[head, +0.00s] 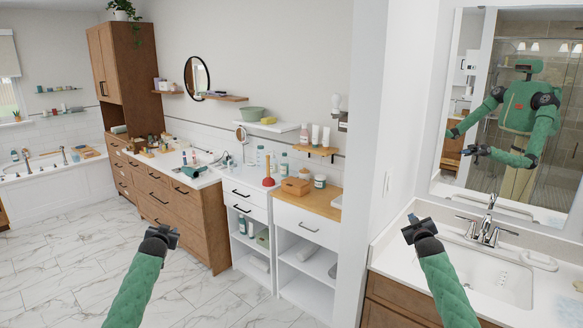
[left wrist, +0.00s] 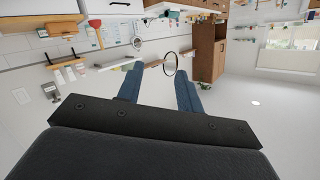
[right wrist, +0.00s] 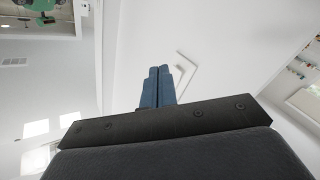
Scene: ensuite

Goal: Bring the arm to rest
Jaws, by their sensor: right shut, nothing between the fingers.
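My right gripper (head: 418,226) is held up in front of the sink counter's left edge in the head view. In the right wrist view its two blue fingers (right wrist: 157,87) are pressed together with nothing between them. My left gripper (head: 162,234) is held up over the marble floor in the head view. In the left wrist view its blue fingers (left wrist: 160,88) are spread wide apart, and nothing is held between them. Both green arms reach forward from the bottom of the head view.
A sink (head: 490,270) with a chrome faucet (head: 487,228) is at right, below a mirror (head: 505,110) reflecting me. White shelf units (head: 306,255) and a wooden vanity (head: 165,200) line the wall. A bathtub (head: 55,180) is at far left. The marble floor (head: 70,260) is clear.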

